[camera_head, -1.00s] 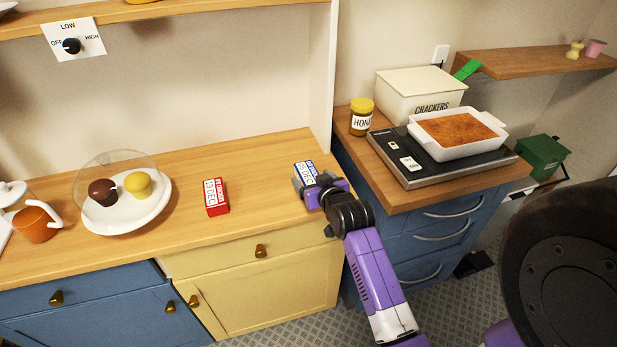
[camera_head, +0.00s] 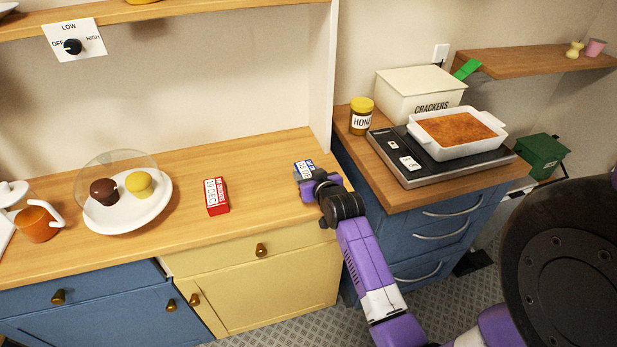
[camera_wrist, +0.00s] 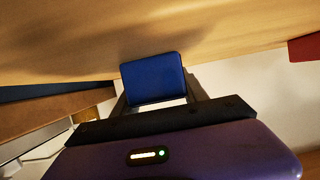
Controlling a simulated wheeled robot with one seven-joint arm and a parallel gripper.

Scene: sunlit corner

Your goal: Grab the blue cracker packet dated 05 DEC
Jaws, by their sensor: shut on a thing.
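The blue packet (camera_head: 304,166) with a white label is at the right end of the wooden counter, at my gripper (camera_head: 305,178). Its date is too small and too covered to read here. In the wrist view the blue packet (camera_wrist: 154,79) sits between the two fingers of my gripper (camera_wrist: 156,92), which is shut on it. Whether it touches the counter is hard to tell. A red packet (camera_head: 217,195) with a white label reading a date in DEC stands on the counter to the left, apart from my gripper.
A white plate (camera_head: 150,217) with two cupcakes under a clear dome and an orange mug (camera_head: 36,224) stand at the left. A white divider panel (camera_head: 324,80) rises behind my gripper. At the right are a honey jar (camera_head: 361,117), crackers box (camera_head: 420,94) and baking dish (camera_head: 489,148).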

